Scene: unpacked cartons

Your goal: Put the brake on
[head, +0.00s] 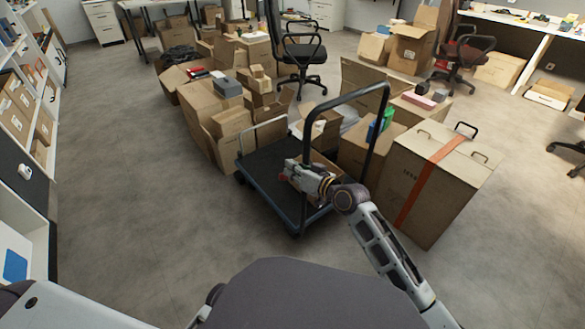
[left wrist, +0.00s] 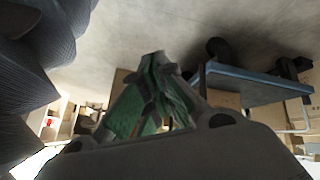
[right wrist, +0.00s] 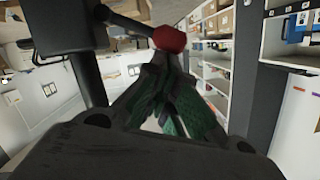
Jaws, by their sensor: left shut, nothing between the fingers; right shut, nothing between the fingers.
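The platform trolley (head: 262,160) stands in the middle of the head view, with a dark deck, a blue-grey edge and a tall black push handle (head: 350,97). My right gripper (head: 288,170) is over the deck, shut and empty. In the right wrist view its fingertips (right wrist: 166,60) are close below the knob; contact cannot be told. My left gripper (left wrist: 155,62) is shut and empty, with the trolley's edge (left wrist: 250,83) and a wheel (left wrist: 218,48) beyond.
A large carton with orange tape (head: 437,180) stands right of the trolley. Cartons (head: 220,120) crowd its left and far sides. An office chair (head: 300,50) is behind. Shelves (head: 22,100) line the left wall. Floor at the left (head: 120,190) is clear.

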